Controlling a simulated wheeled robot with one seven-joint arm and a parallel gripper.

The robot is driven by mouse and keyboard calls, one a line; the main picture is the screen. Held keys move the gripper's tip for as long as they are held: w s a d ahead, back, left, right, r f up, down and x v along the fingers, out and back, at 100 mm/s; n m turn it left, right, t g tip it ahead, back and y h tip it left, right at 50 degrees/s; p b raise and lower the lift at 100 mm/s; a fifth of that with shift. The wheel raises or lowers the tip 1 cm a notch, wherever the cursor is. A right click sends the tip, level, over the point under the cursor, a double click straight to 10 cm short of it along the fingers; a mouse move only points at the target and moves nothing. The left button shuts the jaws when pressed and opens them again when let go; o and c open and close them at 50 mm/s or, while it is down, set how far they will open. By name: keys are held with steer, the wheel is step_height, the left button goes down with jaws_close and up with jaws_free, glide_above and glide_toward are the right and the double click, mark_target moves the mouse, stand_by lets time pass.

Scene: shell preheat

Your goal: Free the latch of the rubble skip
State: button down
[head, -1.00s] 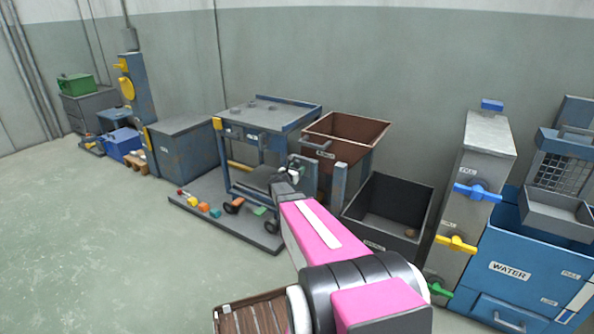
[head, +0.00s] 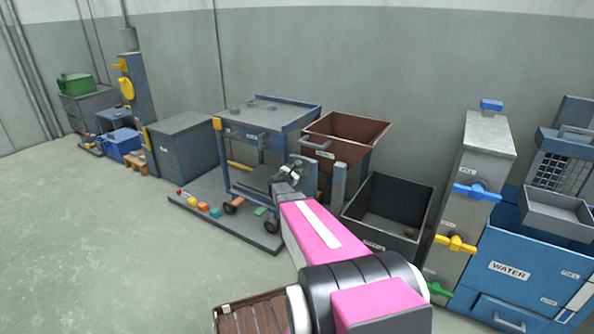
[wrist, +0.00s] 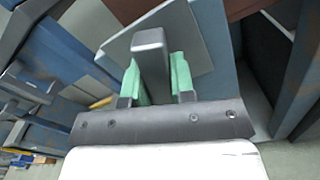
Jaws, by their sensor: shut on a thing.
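The rubble skip is the brown open-topped bin (head: 362,134) in the middle of the head view, with a small pale label on its front. My gripper (head: 292,172) is in front of its lower left side, beside the blue cart. In the wrist view my gripper (wrist: 157,82) has its green fingertips on both sides of a grey bar, the latch handle (wrist: 150,48), and is shut on it. The bar stands out from a blue-grey plate (wrist: 197,50). The latch is mostly hidden by my gripper in the head view.
A blue cart (head: 285,112) stands on a grey base plate (head: 190,203) just left of the skip. A dark open bin (head: 385,232) stands at its right. A grey column (head: 480,145) with coloured valves and a blue water tank (head: 530,255) are farther right. The left floor is clear.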

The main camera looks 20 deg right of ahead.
steer(key=m, duration=0.3)
steer(key=shift+s+f+m, duration=0.1)
steer(key=shift+s+m, duration=0.05)
steer(key=shift+m, duration=0.15)
steer(key=m, duration=0.3)
steer(key=shift+s+d+f+m, duration=0.1)
steer(key=shift+d+f+m, duration=0.05)
steer(key=shift+m, duration=0.15)
steer(key=m, duration=0.6)
steer(key=shift+s+f+m, duration=0.1)
steer(key=shift+f+m, duration=0.2)
steer(key=c, duration=1)
jaws_free()
steer(key=shift+o, duration=0.2)
steer(key=v, duration=1)
steer(key=shift+s+a, duration=0.25)
steer(key=shift+a, duration=0.05)
